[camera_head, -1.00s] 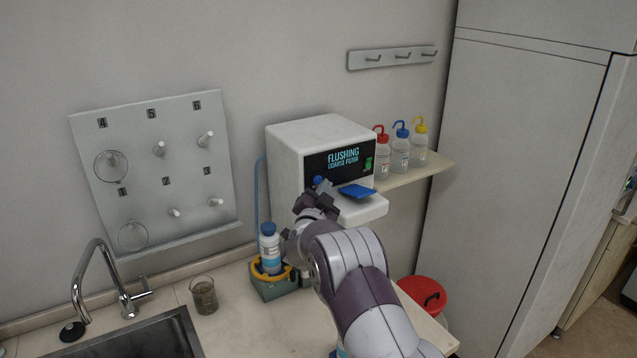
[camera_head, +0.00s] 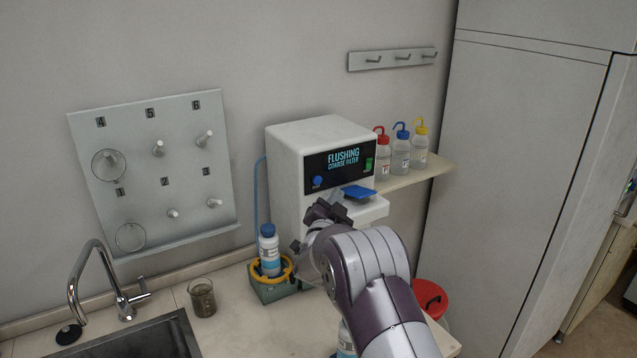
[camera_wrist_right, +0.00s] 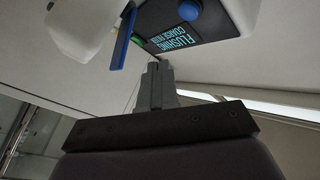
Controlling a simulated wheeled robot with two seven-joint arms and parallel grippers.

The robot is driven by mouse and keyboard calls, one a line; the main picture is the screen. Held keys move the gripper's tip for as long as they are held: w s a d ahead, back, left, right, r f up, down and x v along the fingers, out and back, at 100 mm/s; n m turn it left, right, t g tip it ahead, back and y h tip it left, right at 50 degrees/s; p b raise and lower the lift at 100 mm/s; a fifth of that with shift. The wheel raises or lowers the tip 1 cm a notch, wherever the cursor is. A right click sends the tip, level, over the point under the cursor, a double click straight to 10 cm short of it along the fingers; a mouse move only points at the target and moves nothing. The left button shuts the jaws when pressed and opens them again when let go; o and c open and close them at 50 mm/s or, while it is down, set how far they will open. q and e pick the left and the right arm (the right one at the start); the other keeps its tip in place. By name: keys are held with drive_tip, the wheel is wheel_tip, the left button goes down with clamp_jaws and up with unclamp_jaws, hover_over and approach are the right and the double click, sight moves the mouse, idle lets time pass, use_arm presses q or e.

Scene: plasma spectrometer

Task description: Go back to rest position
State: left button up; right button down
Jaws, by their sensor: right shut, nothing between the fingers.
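My right gripper (camera_head: 328,211) is shut and empty, just in front of the white spectrometer (camera_head: 300,150) and below its panel. In the right wrist view the closed fingers (camera_wrist_right: 156,80) point toward the machine, with nothing between them. The panel screen (camera_head: 343,160) reads "FLUSHING COARSE FILTER". The round blue knob (camera_head: 317,182) on the panel is in plain view, apart from the gripper; it also shows in the right wrist view (camera_wrist_right: 187,9). A blue part (camera_head: 358,192) sits over the machine's front ledge. My left gripper is not in view.
A blue-capped bottle (camera_head: 269,250) stands in a green holder (camera_head: 272,291) left of my arm. A beaker (camera_head: 202,297), a faucet (camera_head: 115,285) and a sink (camera_head: 150,340) are further left. Several wash bottles (camera_head: 400,152) stand on the right shelf. A red bin (camera_head: 432,297) is below.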

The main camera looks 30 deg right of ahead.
idle(0.4)
drive_tip(key=a+f+n+g+y, duration=0.1)
drive_tip(key=a+f+n+y, duration=0.35)
drive_tip(key=f, duration=0.45)
drive_tip(key=s+a+f+n+g+y, duration=0.6)
drive_tip(key=s+a+f+y, duration=0.1)
drive_tip(key=s+a+f, duration=0.25)
drive_tip(key=s+a+r+n+g, duration=0.1)
drive_tip(key=s+a+n+g, duration=0.1)
drive_tip(key=s, duration=1)
drive_tip(key=s+a+r+n+g+y, duration=0.1)
drive_tip(key=s+a+n+g, duration=0.2)
drive_tip(key=s, duration=0.9)
drive_tip(key=shift+a+g, duration=0.7)
drive_tip(key=shift+a, duration=0.2)
drive_tip(key=shift+r, duration=0.1)
idle(1.2)
